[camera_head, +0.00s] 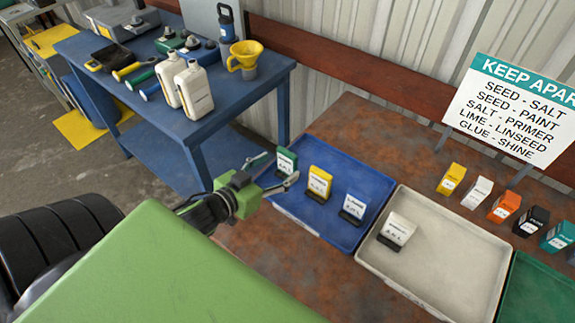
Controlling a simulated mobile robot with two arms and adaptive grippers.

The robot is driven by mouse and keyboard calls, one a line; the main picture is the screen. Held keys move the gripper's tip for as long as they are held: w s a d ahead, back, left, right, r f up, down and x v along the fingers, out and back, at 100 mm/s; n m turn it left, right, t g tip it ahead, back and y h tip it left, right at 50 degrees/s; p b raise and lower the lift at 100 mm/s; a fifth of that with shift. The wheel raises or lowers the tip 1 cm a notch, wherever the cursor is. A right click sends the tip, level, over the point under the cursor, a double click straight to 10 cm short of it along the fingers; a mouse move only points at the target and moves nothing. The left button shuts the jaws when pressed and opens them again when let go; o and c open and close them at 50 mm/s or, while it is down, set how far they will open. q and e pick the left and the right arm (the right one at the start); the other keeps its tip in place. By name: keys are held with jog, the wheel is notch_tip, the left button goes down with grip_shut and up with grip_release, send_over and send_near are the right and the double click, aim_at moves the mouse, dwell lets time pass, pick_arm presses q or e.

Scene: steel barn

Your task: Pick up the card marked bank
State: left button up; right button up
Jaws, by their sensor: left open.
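No card that I can read as bank shows; the small labels are too blurred. The blue tray (350,240) holds a green-and-white item (287,163), a yellow-and-white item (319,183) and a white item (354,207), all upright on dark bases. The pale tray (440,265) holds one white item (397,230), also on a dark base. My left gripper (275,171) is open at the blue tray's left corner. Its fingertips are either side of the green-and-white item's near side, and I cannot tell whether they touch it. My right gripper is out of view.
Several small packets, including an orange one (504,207), stand in a row behind the trays under a "KEEP APART" sign (514,110). A green tray (535,290) is at the right. The blue workbench (180,135) at the left carries tools, white jugs and a yellow funnel (245,57).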

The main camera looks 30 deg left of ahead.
aim_at(285, 159)
pick_arm(q)
jog(key=shift+w+f, duration=0.1)
jog(key=shift+w, duration=0.55)
jog(key=x, duration=0.1)
jog(key=p+x, duration=0.1)
jog(key=x, duration=0.2)
jog(key=shift+w+a+p, duration=0.1)
jog(key=shift+a+p, duration=0.25)
jog(key=shift+w+d+f, duration=0.1)
jog(key=shift+w, duration=0.2)
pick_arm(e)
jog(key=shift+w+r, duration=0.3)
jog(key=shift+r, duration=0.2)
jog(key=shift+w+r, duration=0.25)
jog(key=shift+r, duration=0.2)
pick_arm(q)
jog(key=c, duration=1.2)
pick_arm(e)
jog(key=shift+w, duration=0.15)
